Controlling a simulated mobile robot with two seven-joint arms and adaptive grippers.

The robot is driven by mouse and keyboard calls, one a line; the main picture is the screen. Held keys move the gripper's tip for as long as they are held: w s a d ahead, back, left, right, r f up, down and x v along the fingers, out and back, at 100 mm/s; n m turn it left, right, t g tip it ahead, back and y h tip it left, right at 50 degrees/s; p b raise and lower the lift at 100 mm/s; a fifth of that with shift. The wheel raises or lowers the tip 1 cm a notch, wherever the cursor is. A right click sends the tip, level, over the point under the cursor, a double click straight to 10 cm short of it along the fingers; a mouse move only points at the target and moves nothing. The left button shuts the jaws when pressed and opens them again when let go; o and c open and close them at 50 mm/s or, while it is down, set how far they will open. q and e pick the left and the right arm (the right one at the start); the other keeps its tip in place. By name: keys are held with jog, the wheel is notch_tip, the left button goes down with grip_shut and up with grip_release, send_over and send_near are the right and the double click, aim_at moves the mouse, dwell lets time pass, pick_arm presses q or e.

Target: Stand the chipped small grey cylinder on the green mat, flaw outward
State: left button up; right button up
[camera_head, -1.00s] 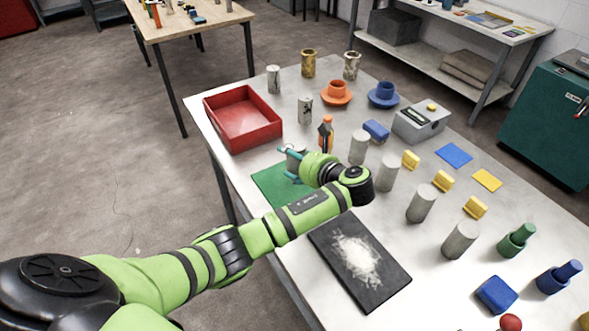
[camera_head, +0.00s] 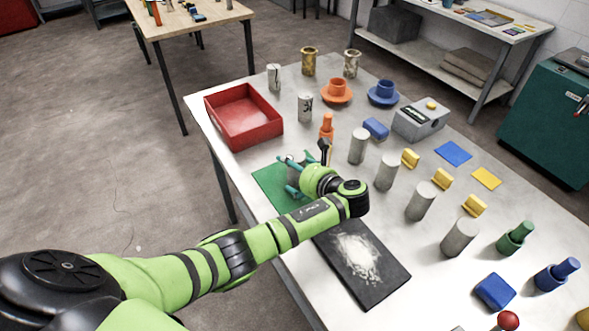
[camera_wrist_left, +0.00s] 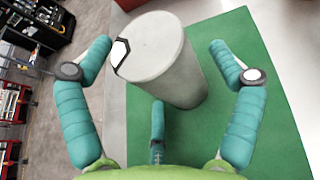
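The small grey cylinder (camera_wrist_left: 165,65) stands upright on the green mat (camera_wrist_left: 265,120) in the left wrist view. A white, dark-edged flaw (camera_wrist_left: 120,52) shows at its top rim, facing left in that view. My left gripper (camera_head: 289,174) is over the mat (camera_head: 267,180) in the head view, where it hides much of the cylinder. Its teal fingers (camera_wrist_left: 162,62) are spread around the cylinder, with gaps visible at the left and right; whether the lower finger touches it I cannot tell. My right gripper is out of view.
A red tray (camera_head: 281,129) stands beyond the mat. An orange-topped bottle (camera_head: 326,128) is close behind the gripper. A dark plate with white powder (camera_head: 325,240) lies in front. Grey cylinders (camera_head: 358,147) stand to the right, and a marked one (camera_head: 305,107) stands farther back.

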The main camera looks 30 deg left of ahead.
pick_arm(q)
jog(key=shift+r, duration=0.15)
jog(key=b+v, duration=0.1)
jog(key=v, duration=1.1)
